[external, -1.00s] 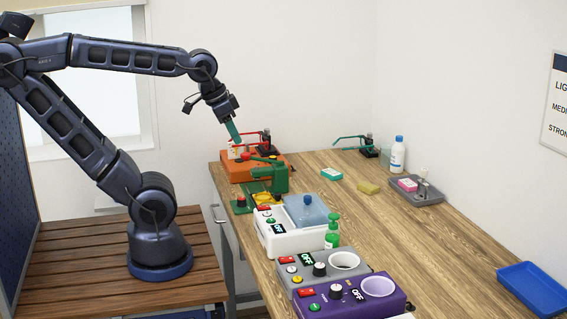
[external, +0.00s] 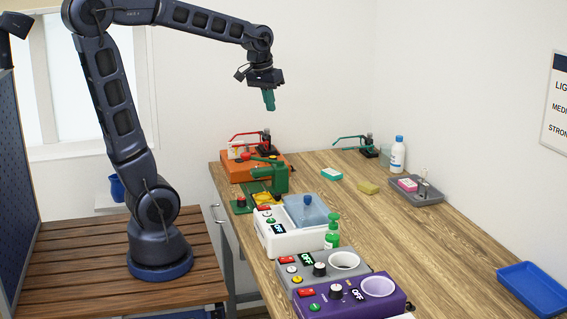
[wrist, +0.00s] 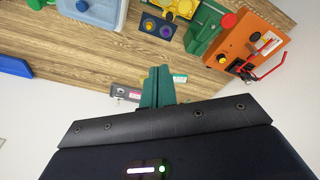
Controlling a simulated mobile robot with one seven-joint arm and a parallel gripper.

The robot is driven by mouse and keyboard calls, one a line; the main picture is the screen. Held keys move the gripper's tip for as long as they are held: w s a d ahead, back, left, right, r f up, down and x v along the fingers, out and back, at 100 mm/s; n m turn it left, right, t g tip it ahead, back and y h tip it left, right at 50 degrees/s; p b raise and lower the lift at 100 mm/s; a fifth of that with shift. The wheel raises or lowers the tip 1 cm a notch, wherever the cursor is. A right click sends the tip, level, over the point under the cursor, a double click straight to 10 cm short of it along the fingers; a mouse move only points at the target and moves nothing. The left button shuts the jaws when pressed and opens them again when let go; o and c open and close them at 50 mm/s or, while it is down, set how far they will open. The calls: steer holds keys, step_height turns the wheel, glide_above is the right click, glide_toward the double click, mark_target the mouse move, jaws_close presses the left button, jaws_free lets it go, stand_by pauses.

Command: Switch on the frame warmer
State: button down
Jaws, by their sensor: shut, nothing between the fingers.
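Two box units with round wells and dark displays reading OFF stand at the near end of the bench: a purple one (external: 385,303) and a grey one (external: 312,283). Each has a red switch, a round button and a black knob. A white unit (external: 295,241) with a blue lid also has a red switch and an OFF display. I cannot tell for certain which unit is the frame warmer. My gripper (external: 269,108), with green fingers, is shut and empty, high above the far end of the bench. Its fingers show in the wrist view (wrist: 158,72), touching nothing.
An orange unit (external: 232,172) with a red arm and a green press (external: 273,178) stand below my gripper. A green pump bottle (external: 332,232) is beside the white unit. A blue tray (external: 533,288) lies at right. The bench's middle right is clear.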

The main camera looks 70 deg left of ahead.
steer(key=w+a+f+n+g, duration=0.1)
steer(key=w+a+n, duration=0.1)
steer(key=a, duration=0.4)
steer(key=w+a+f+n, duration=0.1)
steer(key=w+a, duration=0.2)
steer(key=a, duration=0.2)
steer(key=n+g, duration=0.3)
steer(key=n, duration=0.5)
glide_above(251, 152)
step_height(251, 152, down, 12)
steer(key=shift+w+a+f+h, duration=0.2)
steer(key=shift+w+a+h, duration=0.1)
steer(key=shift+w, duration=0.15)
steer(key=f, duration=0.4)
steer(key=s+f, duration=0.1)
steer(key=f, duration=0.9)
steer(key=shift+s+d, duration=0.1)
steer(key=shift+s, duration=0.25)
